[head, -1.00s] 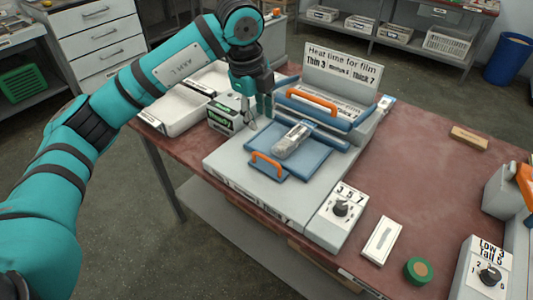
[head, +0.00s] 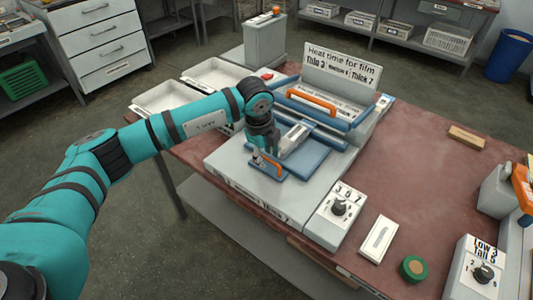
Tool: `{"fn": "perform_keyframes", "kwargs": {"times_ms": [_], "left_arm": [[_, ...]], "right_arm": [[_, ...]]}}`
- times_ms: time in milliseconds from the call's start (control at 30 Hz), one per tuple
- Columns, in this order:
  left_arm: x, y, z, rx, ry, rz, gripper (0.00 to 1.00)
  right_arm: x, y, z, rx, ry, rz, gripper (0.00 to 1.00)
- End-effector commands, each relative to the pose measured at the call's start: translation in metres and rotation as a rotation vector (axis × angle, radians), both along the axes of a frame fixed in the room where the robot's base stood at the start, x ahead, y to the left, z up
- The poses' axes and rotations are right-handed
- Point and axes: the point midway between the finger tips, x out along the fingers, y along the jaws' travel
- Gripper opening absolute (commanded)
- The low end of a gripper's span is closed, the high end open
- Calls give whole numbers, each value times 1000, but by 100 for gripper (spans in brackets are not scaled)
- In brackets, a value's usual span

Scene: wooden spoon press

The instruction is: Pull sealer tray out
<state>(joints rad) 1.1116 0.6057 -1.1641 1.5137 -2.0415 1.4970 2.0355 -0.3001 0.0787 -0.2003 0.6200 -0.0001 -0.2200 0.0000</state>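The sealer (head: 230,165) is a grey machine on the red-brown table, with a blue upper jaw and an orange handle (head: 312,103) raised at the back. Its blue sealer tray (head: 312,160) lies flat on the front deck and carries a pale, clear-looking pack (head: 296,137). The tray's small orange front handle (head: 266,166) shows just below my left gripper (head: 262,153). The gripper points down at the handle. The arm hides part of the tray's left side, and I cannot tell whether the fingers touch the handle or how far apart they are. My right gripper is out of view.
A dial box (head: 335,215) stands at the sealer's front right. A white switch plate (head: 378,239), a green round item (head: 414,268) and another dial box (head: 474,270) are on the table's right. White trays (head: 165,97) sit back left. A wooden block (head: 467,136) lies right.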

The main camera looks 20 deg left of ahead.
Motion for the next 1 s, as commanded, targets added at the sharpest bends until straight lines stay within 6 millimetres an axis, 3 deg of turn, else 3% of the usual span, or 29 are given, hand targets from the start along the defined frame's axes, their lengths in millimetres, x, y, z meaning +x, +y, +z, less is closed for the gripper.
{"fn": "perform_keyframes", "kwargs": {"times_ms": [167,433,1000], "left_arm": [[0,0,0,0,0,0,34],[0,0,0,-1,0,0,0],[0,0,-2,0,1,-1,0]], "right_arm": [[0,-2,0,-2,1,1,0],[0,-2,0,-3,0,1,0],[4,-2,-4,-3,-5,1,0]]}}
